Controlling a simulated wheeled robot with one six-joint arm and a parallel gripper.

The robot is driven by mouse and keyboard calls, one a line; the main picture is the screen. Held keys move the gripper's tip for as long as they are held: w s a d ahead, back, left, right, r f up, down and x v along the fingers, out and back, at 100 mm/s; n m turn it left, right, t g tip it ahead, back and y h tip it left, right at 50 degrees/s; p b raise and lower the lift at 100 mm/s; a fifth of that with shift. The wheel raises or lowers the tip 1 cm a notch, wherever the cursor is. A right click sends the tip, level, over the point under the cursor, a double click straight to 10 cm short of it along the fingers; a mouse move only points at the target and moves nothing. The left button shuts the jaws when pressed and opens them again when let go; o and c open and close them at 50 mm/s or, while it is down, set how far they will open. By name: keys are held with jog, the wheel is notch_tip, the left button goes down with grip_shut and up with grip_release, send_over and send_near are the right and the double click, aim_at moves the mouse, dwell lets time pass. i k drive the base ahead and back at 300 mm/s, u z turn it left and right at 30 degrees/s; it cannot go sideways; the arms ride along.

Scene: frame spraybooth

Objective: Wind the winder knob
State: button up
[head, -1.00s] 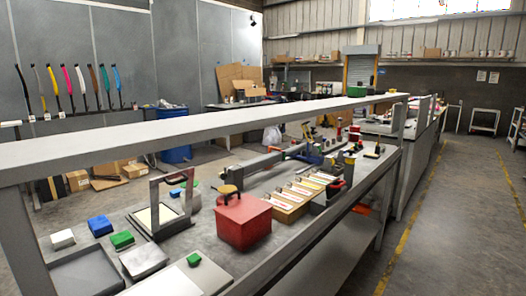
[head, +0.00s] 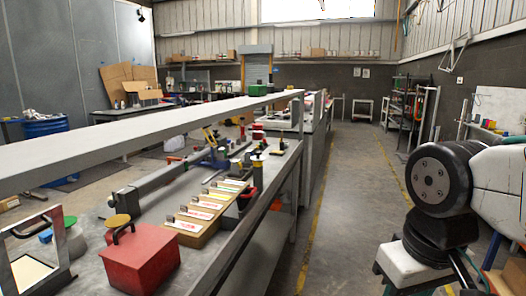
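A red box (head: 140,262) stands on the near part of the bench. On its top is a dark bent handle with a round olive-yellow disc (head: 118,220). This may be the winder and its knob, but I cannot tell for sure. My arm shows at the right edge as white links with a black round joint, well apart from the red box. My gripper is not in view.
A long grey shelf (head: 150,134) runs above the bench (head: 85,272). A wooden tray of labelled pieces (head: 207,207) and a long grey bar tool (head: 155,188) lie beyond the red box. An upright frame (head: 35,255) stands left. The aisle (head: 345,190) is clear.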

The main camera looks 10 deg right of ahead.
aim_at(258, 160)
jog(key=z, duration=0.35)
jog(key=i, duration=1)
